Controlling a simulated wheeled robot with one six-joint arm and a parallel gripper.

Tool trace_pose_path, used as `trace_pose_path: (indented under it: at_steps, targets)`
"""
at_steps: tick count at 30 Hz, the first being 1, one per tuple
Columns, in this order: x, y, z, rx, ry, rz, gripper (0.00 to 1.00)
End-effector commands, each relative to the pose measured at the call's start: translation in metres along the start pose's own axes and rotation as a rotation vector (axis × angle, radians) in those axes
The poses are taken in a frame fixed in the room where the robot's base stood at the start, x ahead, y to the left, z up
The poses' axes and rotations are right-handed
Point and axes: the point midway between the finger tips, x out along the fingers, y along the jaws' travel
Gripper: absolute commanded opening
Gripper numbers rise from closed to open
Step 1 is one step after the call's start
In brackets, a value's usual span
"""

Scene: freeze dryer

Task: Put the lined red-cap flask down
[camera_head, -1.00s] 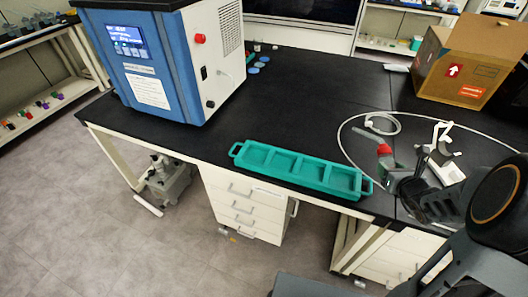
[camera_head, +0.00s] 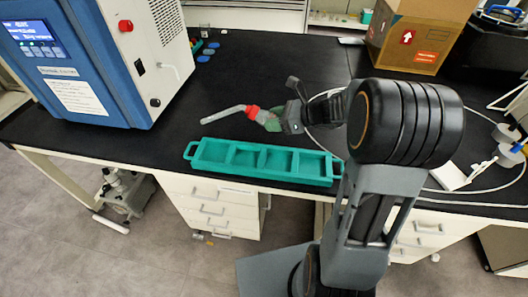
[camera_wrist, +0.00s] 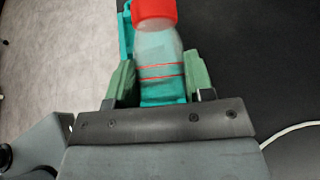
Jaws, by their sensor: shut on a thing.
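The flask with the red cap (camera_head: 252,112) is held over the black bench, behind the teal rack. It lies over nearly sideways in the head view, with a pale bent tube (camera_head: 222,115) reaching left from the cap. In the wrist view its clear body (camera_wrist: 158,45) shows two thin red lines, with the red cap at the top edge. My gripper (camera_head: 274,121) is shut on it; its green fingers (camera_wrist: 160,82) sit on either side of the body. The teal rack (camera_head: 188,150) lies along the bench's front edge. Its several compartments look empty.
A blue and white freeze dryer (camera_head: 95,65) stands at left. A cardboard box (camera_head: 420,35) is at the back right. A white stand (camera_head: 455,178) and a thin white cable (camera_head: 435,190) lie at right. The bench behind the flask is clear.

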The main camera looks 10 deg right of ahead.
Motion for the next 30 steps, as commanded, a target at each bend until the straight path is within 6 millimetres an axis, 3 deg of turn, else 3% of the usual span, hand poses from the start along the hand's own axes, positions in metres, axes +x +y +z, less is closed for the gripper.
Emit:
trace_pose_path:
  at_steps: [5, 14, 18, 24, 30]
  targets:
    - [-0.008, -0.009, -0.015, -0.023, 0.001, 0.060, 0.20]
    - [-0.039, -0.068, -0.062, -0.024, 0.000, 0.062, 0.20]
    - [-0.039, -0.084, -0.090, -0.023, 0.000, 0.062, 0.20]
    - [-0.041, -0.098, -0.113, -0.025, 0.000, 0.062, 0.20]
    - [-0.042, -0.102, -0.120, -0.027, 0.000, 0.062, 0.20]
